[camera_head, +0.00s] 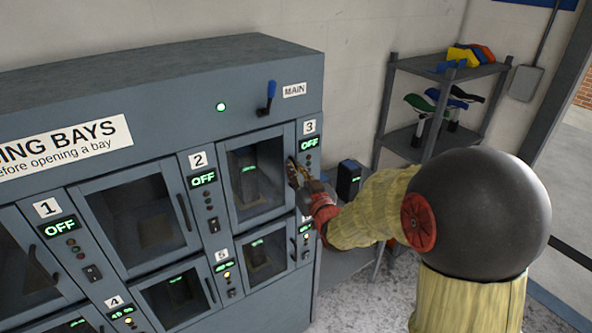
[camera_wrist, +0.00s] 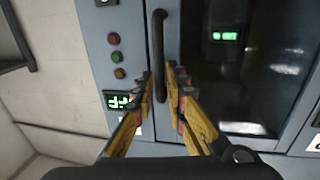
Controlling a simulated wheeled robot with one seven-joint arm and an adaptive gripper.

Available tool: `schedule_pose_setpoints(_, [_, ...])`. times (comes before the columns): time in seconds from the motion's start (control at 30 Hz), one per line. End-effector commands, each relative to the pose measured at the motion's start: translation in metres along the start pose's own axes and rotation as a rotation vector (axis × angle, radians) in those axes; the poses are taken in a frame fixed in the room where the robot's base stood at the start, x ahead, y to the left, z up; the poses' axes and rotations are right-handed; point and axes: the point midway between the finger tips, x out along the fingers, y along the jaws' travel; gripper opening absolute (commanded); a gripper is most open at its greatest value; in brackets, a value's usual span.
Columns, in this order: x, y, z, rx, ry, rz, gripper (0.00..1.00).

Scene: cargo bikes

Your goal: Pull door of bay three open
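The door of bay three (camera_head: 236,181) is a grey frame with a dark window, closed, left of the panel labelled 3 (camera_head: 309,127). In the wrist view the door (camera_wrist: 192,35) is on the right, with its black bar handle (camera_wrist: 158,50) upright along its edge. My gripper (camera_wrist: 159,76) has its yellow fingers on either side of the handle's near end, with narrow gaps visible, so it looks open around the handle. In the head view my gripper (camera_head: 292,172) is at the door's right edge and hides the handle there.
Panel three's display (camera_head: 309,144) reads OFF. Other closed bay doors lie left and below. A shelf rack (camera_head: 440,68) with saddles stands right, behind my arm; speckled floor (camera_head: 375,305) shows below.

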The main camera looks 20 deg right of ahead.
Motion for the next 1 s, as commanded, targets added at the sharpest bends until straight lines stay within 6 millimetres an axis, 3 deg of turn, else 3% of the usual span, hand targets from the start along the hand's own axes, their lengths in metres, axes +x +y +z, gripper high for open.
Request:
schedule_pose_setpoints(0.3, [-0.0002, 0.0000, -0.0001, 0.000, 0.000, 0.000, 0.00])
schedule_pose_setpoints(1.0, [-0.0003, 0.0000, -0.0001, 0.000, 0.000, 0.000, 0.00])
